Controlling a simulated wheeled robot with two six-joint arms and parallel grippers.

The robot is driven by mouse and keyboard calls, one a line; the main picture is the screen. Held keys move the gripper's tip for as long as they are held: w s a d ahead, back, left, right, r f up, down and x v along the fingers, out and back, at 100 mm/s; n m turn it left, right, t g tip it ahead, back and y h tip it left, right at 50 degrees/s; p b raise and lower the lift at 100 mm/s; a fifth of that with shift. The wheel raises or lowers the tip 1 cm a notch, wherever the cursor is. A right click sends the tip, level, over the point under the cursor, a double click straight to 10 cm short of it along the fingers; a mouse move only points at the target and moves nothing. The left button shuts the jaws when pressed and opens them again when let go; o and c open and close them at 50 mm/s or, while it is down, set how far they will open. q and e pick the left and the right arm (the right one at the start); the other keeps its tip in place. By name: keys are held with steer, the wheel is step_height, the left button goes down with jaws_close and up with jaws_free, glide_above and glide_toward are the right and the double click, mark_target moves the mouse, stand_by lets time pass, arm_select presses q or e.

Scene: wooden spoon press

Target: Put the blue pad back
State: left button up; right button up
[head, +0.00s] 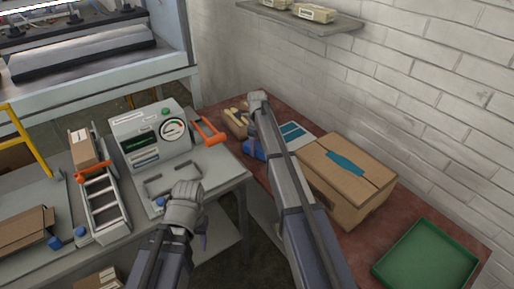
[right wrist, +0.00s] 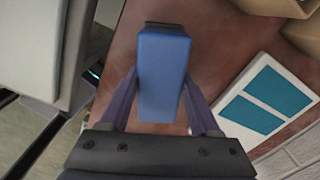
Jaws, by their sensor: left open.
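The blue pad (right wrist: 163,75) is a smooth upright-looking block in the right wrist view. The two fingers of my right gripper (right wrist: 162,95) lie against its left and right sides, with no clear gap showing. In the head view the pad (head: 253,149) shows as a small blue patch at the left edge of the red-brown table, partly hidden by my right arm. Whether it rests on the table or is raised I cannot tell. My left gripper (head: 203,236) is open, low in front of the grey bench and apart from the pad; its fingers are mostly hidden.
The grey machine (head: 155,138) with a dial and orange handle stands on the grey bench. On the red-brown table (head: 348,241) are a white card with teal patches (head: 290,136), a cardboard box (head: 343,178), a small tan bin (head: 235,121) and a green tray (head: 427,262).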

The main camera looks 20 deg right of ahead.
mark_target(257, 145)
steer(key=o, duration=0.4)
steer(key=shift+r, duration=0.1)
step_height(257, 145, up, 12)
steer(key=p, duration=1.3)
steer(key=shift+s+a+r+n+h+b, duration=0.15)
steer(key=shift+s+a+n, duration=2.65)
steer(key=shift+s+n, duration=2.85)
steer(key=shift+s+a+f+n+h+b, duration=0.1)
steer(key=shift+s+a+n+h, duration=0.15)
steer(key=shift+s+a+n, duration=4)
steer(key=shift+s+a+r+n+h+b, duration=0.15)
steer(key=shift+s+a+n, duration=1.2)
steer(key=shift+s+n, duration=5.7)
steer(key=shift+s+m, duration=1.25)
